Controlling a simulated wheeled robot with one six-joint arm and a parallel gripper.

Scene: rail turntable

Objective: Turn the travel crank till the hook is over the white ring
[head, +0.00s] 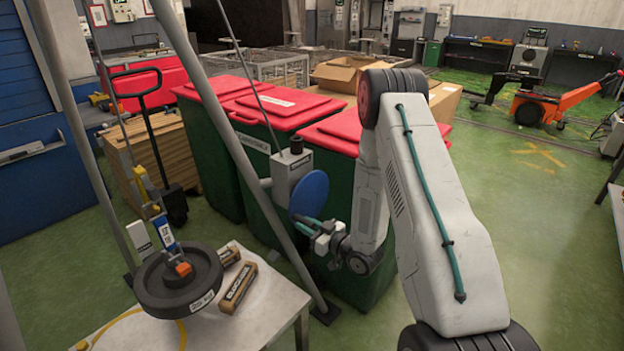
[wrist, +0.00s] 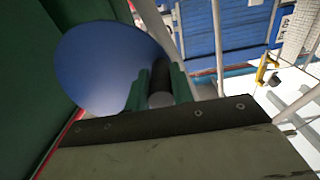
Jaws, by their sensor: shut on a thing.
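The travel crank is a blue disc (head: 309,190) on a grey box (head: 292,172) at the slanted frame leg. The disc fills the left of the wrist view (wrist: 105,65). My gripper (head: 306,224) is at the disc's lower edge, its green fingers shut on the dark crank handle (wrist: 161,75). A yellow hook piece (head: 150,190) hangs at the left, above a dark round weight (head: 170,297) with an orange block on top. A yellow piece, likely the hook, also shows in the wrist view (wrist: 262,68). I cannot make out a white ring.
The weight stands on a pale table (head: 262,318) with two small brown boxes (head: 238,288) and a yellow ring outline (head: 130,313). Grey frame legs (head: 225,130) slant across. Green bins with red lids (head: 275,108) stand close behind the crank. Green floor is open at right.

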